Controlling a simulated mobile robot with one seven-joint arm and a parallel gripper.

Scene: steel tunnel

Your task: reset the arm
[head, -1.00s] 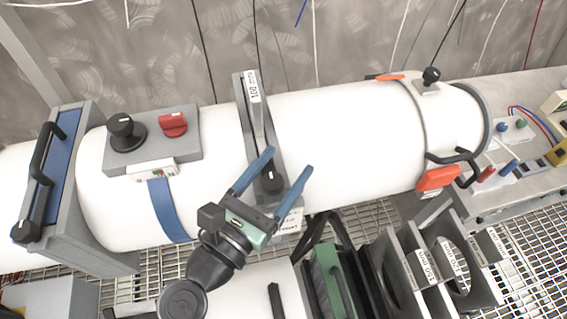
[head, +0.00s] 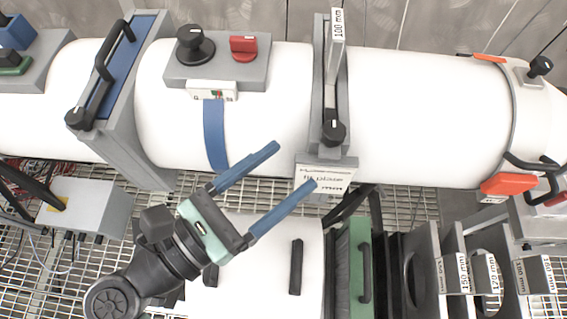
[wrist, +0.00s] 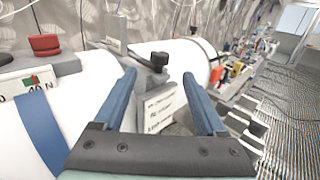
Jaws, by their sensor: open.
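My gripper (head: 282,182) has two blue fingers spread apart with nothing between them. In the head view it hangs in front of the white tube, left of the "100 mm" plate, with its fingers pointing up and right. In the wrist view the fingers (wrist: 162,98) frame the plate's black knob (wrist: 159,60) and a white label (wrist: 160,108) beyond them. I cannot tell if the fingertips touch anything, but no contact shows.
The white tube (head: 420,115) runs across the view. It carries a grey box with a red knob (head: 243,47) and a blue strap (head: 215,135). Grey ring plates (head: 425,265) and a green plate (head: 358,265) stand at the lower right. A grey box (head: 85,212) sits lower left.

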